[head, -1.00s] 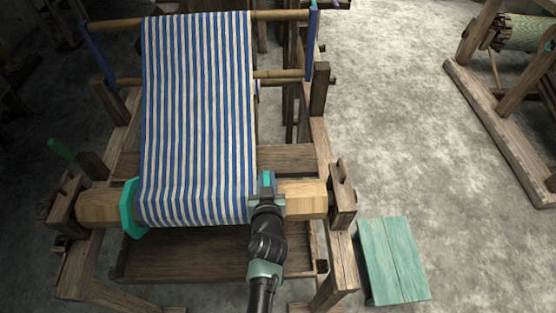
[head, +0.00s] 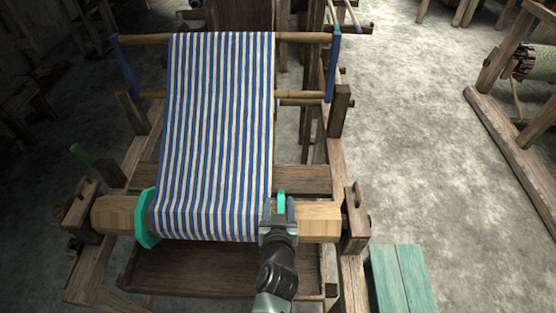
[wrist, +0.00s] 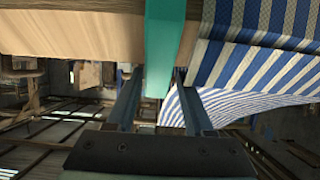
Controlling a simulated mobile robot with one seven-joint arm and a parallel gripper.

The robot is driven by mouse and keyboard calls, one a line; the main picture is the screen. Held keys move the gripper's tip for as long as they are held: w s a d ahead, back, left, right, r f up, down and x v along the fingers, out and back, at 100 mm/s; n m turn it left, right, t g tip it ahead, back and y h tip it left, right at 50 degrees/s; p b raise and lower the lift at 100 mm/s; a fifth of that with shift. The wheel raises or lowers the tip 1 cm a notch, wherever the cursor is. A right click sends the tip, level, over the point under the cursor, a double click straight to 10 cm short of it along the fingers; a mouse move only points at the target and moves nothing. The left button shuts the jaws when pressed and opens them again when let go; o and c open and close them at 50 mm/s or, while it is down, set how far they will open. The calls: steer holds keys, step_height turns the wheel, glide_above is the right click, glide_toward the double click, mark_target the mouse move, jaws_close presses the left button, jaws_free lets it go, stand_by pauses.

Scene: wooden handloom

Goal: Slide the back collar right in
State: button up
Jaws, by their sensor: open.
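A wooden beam (head: 319,222) lies across the near side of the loom, wrapped in the middle by blue-and-white striped cloth (head: 215,140). A teal collar (head: 147,219) sits around the beam at the cloth's left edge in the head view. A second teal collar (head: 281,203) is at the cloth's right edge, partly hidden by my gripper (head: 279,226). In the wrist view this collar (wrist: 165,45) stands between the two open fingers of my gripper (wrist: 157,80), with bare beam to its left and cloth to its right. Whether a finger touches it I cannot tell.
Wooden posts (head: 356,215) hold the beam's right end, and bare beam lies between the right collar and them. A teal bench (head: 402,280) stands at the lower right. A wooden tray-like board (head: 215,268) lies below the beam. Open floor (head: 420,140) is to the right.

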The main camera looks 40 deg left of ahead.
steer(key=v, duration=1)
steer(key=shift+s+d+b, duration=0.15)
steer(key=shift+s+b, duration=0.05)
steer(key=shift+b, duration=0.2)
steer(key=shift+w+r, duration=0.1)
